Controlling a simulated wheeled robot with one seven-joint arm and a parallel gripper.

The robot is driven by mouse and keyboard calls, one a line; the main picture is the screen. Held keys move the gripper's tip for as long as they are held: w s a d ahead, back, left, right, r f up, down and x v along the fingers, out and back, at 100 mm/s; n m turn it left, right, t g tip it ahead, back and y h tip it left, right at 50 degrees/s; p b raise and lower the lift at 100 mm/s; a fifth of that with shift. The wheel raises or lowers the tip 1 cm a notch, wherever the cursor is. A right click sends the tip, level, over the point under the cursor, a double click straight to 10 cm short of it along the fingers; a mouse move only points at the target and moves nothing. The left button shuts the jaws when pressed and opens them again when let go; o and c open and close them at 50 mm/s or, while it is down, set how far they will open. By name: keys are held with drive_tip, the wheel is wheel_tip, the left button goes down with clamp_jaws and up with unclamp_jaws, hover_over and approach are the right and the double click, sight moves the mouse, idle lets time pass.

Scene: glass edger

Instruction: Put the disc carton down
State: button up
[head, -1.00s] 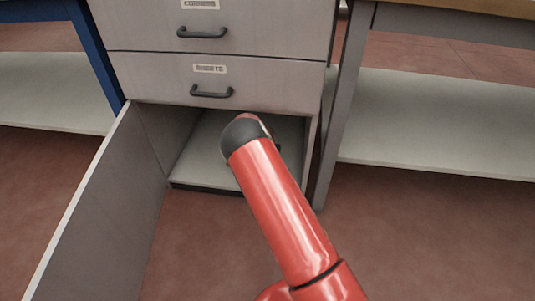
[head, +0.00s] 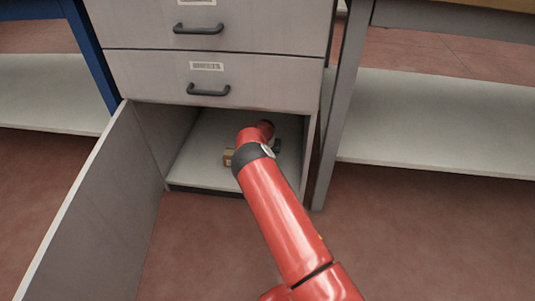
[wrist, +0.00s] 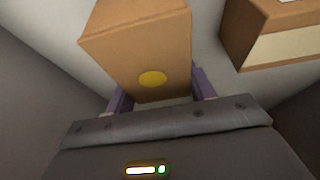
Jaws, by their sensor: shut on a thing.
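The disc carton (wrist: 140,45) is a plain brown box with a yellow round mark, in the middle of the wrist view. My gripper (wrist: 161,88) is shut on it, with a purple finger at each side. The carton is inside the open lower compartment (head: 203,172) of the grey cabinet, over its pale floor. I cannot tell whether its underside touches that floor. In the head view my red arm reaches into the compartment and hides most of my gripper. A bit of brown cardboard (head: 228,158) shows left of the arm; I cannot tell which carton it is.
A second brown carton with a cream label (wrist: 277,40) stands at the right in the wrist view, apart from the held one. The cabinet door (head: 95,200) stands open at the left. Closed drawers (head: 210,78) are above. Floor at the compartment's left front looks clear.

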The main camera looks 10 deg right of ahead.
drive_tip(key=shift+f, duration=0.2)
drive_tip(key=shift+f, duration=0.4)
drive_tip(key=o, duration=1)
